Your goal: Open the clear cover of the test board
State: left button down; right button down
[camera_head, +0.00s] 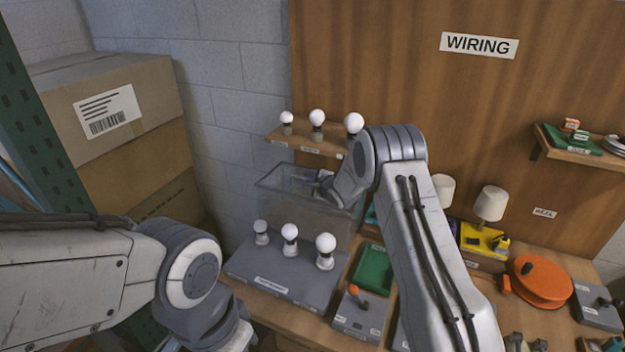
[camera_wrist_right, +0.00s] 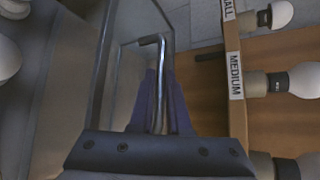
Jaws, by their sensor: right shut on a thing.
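The test board (camera_head: 262,277) is a grey slab on the bench, with three white bulbs (camera_head: 290,239) standing in a row on it. Its clear cover (camera_head: 283,203) shows as a faint see-through panel with thin edges, raised behind and above the bulbs; its exact angle is hard to tell. My right gripper (camera_head: 318,182) is at the cover's upper edge, partly hidden by its own wrist. In the right wrist view the gripper (camera_wrist_right: 160,100) is shut on the cover's bent metal handle (camera_wrist_right: 153,41). My left arm comes in at lower left; its fingers are out of frame.
A wall shelf (camera_head: 307,143) with three bulbs stands close behind the right gripper; its edge and MEDIUM label (camera_wrist_right: 235,76) show at close range. Cardboard boxes (camera_head: 110,105) stand at left. A green tray (camera_head: 372,268), lamps and an orange reel (camera_head: 543,282) crowd the bench at right.

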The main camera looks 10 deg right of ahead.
jog(key=c, duration=0.9)
grip_release()
jog(key=shift+a+f, duration=0.15)
jog(key=shift+a, duration=0.65)
jog(key=shift+d, duration=0.2)
jog(key=shift+s+d, duration=0.15)
jog(key=shift+s, duration=0.1)
jog(key=b+v, duration=0.3)
jog(key=v, duration=0.7)
jog(key=shift+w, duration=0.1)
